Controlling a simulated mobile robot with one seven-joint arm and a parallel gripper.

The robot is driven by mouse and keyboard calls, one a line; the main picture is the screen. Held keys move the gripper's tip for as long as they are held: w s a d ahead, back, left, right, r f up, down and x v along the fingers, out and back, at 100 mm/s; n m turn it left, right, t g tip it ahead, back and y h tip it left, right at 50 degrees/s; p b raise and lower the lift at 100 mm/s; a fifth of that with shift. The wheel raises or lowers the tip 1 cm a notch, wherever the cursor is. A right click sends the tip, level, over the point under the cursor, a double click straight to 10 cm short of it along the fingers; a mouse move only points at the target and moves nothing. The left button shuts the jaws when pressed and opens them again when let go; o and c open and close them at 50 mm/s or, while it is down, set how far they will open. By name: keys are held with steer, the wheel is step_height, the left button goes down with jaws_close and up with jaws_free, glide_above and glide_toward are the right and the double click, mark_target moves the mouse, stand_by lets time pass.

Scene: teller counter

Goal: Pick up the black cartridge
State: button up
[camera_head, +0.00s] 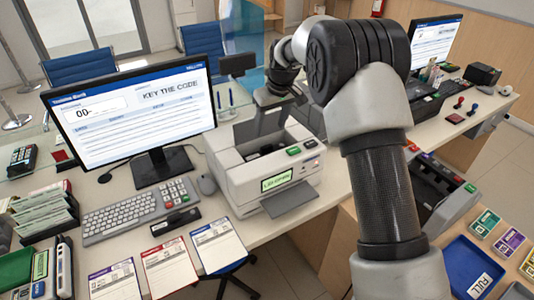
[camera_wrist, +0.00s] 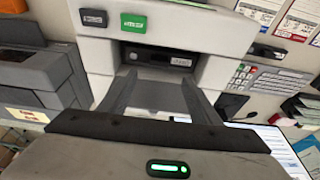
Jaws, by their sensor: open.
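The grey-white machine (camera_head: 240,172) stands on the counter with an open bay in its top. A black cartridge with a small pale label (camera_wrist: 157,57) sits inside that bay in the wrist view. In the head view, the dark part in the bay (camera_head: 268,151) is small and partly shadowed. My gripper (camera_head: 267,128) is above the rear of the machine, pointing down. In the wrist view, my gripper (camera_wrist: 159,78) has its two grey fingers apart, with nothing between them. The cartridge shows just beyond the fingertips; I cannot tell if they touch it.
The monitor (camera_head: 130,115), keyboard (camera_head: 138,212) and a black handheld-like item (camera_head: 175,222) are left of the machine. Several printed cards (camera_head: 168,268) lie in front. A blue tray (camera_head: 468,268) is at lower right. The machine's bay walls are close around the fingers.

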mark_target(266, 146)
steer(key=p+x, duration=0.1)
steer(key=x, duration=0.9)
steer(key=shift+w, duration=0.15)
jaws_close()
